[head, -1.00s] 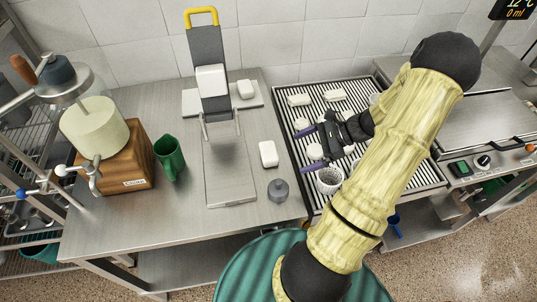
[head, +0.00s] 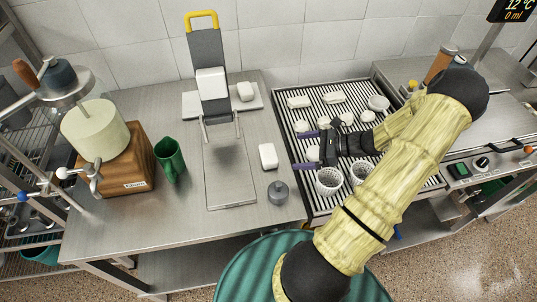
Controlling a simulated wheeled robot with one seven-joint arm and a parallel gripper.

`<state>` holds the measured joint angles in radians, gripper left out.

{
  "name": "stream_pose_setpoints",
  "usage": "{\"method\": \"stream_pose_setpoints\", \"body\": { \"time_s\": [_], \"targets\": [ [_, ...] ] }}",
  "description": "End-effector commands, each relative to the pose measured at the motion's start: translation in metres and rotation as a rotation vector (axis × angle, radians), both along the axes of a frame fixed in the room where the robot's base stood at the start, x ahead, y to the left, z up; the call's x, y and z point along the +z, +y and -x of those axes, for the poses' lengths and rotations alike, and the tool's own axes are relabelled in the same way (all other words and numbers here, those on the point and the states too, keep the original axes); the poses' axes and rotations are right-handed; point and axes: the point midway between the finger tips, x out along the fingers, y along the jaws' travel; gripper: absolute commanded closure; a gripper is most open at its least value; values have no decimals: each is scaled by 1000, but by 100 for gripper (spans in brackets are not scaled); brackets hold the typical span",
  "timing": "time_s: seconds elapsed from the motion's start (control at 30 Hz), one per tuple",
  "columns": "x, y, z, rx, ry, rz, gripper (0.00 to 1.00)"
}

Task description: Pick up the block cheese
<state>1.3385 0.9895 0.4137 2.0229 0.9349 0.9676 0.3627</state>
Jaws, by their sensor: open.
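Several white, rounded cheese blocks are in the head view, and I cannot tell which one the task means. One block (head: 267,156) lies alone on the steel counter, just left of my fingertips. My gripper (head: 304,150) is open and empty, its two purple fingers pointing left above the left part of the slatted rack. Two more blocks lie at the rack's back, a left one (head: 299,101) and a right one (head: 334,97). Another block (head: 245,90) sits behind on a board, and one more (head: 211,82) is at the upright slicer.
The slatted rack (head: 303,187) also holds perforated baskets (head: 329,181) and small white pieces. A grey lidded pot (head: 278,192) stands in front of the lone block. The slicer's flat plate (head: 230,180) lies to its left, with a green mug (head: 170,158) beyond.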

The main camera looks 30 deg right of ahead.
Motion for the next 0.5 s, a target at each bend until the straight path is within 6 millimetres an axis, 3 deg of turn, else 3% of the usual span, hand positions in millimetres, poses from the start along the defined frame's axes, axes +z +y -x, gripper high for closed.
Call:
{"method": "stream_pose_setpoints", "body": {
  "time_s": [0.3, 0.5],
  "targets": [
    [-20, 40, -32, 0, 1, -4, 0],
    [-26, 50, -40, -1, 0, 0, 0]
  ]
}}
